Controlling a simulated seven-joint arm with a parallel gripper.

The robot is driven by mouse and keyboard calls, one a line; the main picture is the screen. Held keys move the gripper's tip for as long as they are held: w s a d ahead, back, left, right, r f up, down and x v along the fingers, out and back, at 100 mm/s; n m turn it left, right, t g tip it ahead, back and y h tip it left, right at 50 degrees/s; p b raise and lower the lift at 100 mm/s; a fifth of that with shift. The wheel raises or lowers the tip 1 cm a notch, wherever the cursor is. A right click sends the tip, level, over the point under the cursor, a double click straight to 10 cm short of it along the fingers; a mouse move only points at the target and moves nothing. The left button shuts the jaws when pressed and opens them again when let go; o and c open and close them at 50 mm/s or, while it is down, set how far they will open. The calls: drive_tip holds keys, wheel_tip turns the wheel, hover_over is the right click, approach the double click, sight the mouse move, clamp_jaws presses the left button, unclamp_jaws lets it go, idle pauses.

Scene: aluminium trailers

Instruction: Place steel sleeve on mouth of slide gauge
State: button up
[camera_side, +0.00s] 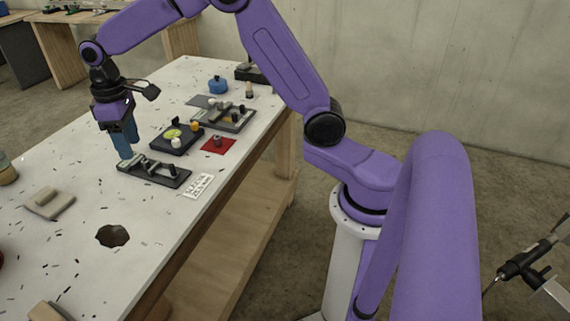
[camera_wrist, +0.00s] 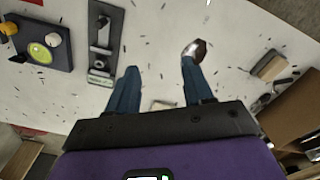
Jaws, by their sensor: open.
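A black-based device with a grey metal bar (camera_side: 155,170), which looks like the slide gauge, lies on the white table. In the wrist view the slide gauge (camera_wrist: 103,40) lies left of my left finger. A small dark grey cylinder (camera_side: 217,140) stands on a red mat (camera_side: 224,148); it looks like the steel sleeve, but its opening is too small to make out. I cannot identify the sleeve in the wrist view. My gripper (camera_side: 126,157) points down behind the gauge's left end. In the wrist view my gripper (camera_wrist: 160,72) is open and empty, its blue fingers wide apart.
A dark block with a yellow-green disc (camera_side: 172,134) and a longer fixture (camera_side: 225,118) stand behind the gauge. A white printed label (camera_side: 198,186) lies beside it. Small dark slivers litter the table.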

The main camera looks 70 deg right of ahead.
drive_tip(key=s+a+r+n, duration=0.2)
drive_tip(key=s+n, duration=0.1)
drive_tip(key=s, duration=1.6)
drive_tip(key=s+d+f+n, duration=0.1)
drive_tip(key=s+d+n, duration=0.1)
drive_tip(key=s, duration=0.6)
drive_tip(key=s+d+f+n, duration=0.1)
drive_tip(key=s+d, duration=0.3)
drive_tip(key=s, duration=0.4)
drive_tip(key=shift+d+f+n, duration=0.2)
drive_tip(key=shift+d+n, duration=0.05)
drive_tip(key=shift+n, duration=0.15)
